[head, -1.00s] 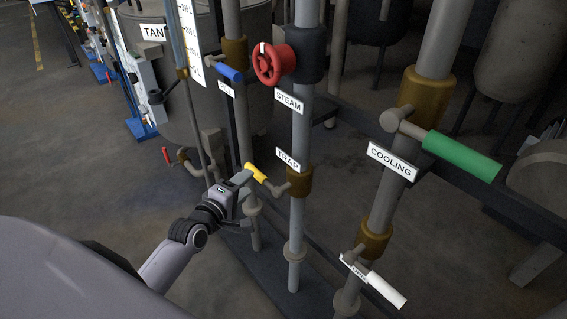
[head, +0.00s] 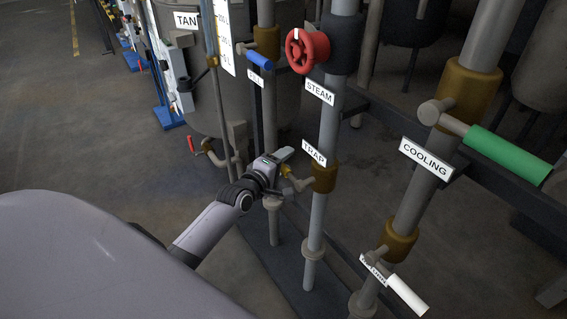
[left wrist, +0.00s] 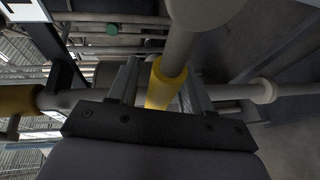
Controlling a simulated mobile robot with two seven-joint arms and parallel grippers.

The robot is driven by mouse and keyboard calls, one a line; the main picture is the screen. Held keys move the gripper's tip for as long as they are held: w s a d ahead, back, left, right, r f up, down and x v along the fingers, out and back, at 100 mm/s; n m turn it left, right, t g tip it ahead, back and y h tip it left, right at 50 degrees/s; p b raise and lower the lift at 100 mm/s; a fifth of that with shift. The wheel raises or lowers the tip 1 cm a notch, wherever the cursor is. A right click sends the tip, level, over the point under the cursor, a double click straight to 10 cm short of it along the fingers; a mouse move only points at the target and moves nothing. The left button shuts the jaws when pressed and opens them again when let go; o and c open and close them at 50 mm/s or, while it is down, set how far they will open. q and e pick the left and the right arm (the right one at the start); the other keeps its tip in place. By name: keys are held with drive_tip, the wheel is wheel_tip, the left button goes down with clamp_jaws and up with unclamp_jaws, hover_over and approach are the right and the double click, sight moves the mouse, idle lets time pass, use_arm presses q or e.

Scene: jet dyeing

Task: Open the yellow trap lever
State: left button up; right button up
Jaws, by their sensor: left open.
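The yellow trap lever (head: 286,170) is mostly hidden behind my left gripper in the head view. It joins a brass valve (head: 325,177) on the pipe under the TRAP sign (head: 314,152). My left gripper (head: 284,160) is at the lever. In the left wrist view the yellow lever (left wrist: 165,84) lies between the two open fingers (left wrist: 160,88). I cannot tell whether either finger touches it. My right gripper is not in view.
A red steam wheel (head: 307,50) sits above on the same pipe. A blue lever (head: 260,60) is up left, a green cooling lever (head: 507,155) right, and a white lever (head: 407,295) low right. A small red lever (head: 191,144) is left of my gripper.

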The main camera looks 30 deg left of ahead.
sight(314, 205)
use_arm(q)
clamp_jaws()
drive_tip(key=shift+f, duration=0.15)
wheel_tip(314, 205, down, 2)
drive_tip(key=shift+d+n+g+h+p, duration=0.15)
drive_tip(key=shift+n+g+h+p, duration=0.35)
drive_tip(key=shift+n, duration=0.6)
drive_tip(key=shift+s+d+f+n+g+h+p, duration=0.6)
drive_tip(key=shift+d+f+n+h, duration=0.45)
drive_tip(key=shift+d+n, duration=0.35)
drive_tip(key=shift+s+d+f+n+g+h+p, duration=0.6)
drive_tip(key=shift+d+f+n+h, duration=0.45)
drive_tip(key=shift+n, duration=0.55)
drive_tip(key=shift+s+d+f+n+g+h+p, duration=0.45)
drive_tip(key=shift+d+f+n+g+h+p, duration=0.25)
drive_tip(key=shift+d+f+n, duration=0.65)
drive_tip(key=shift+d, duration=0.1)
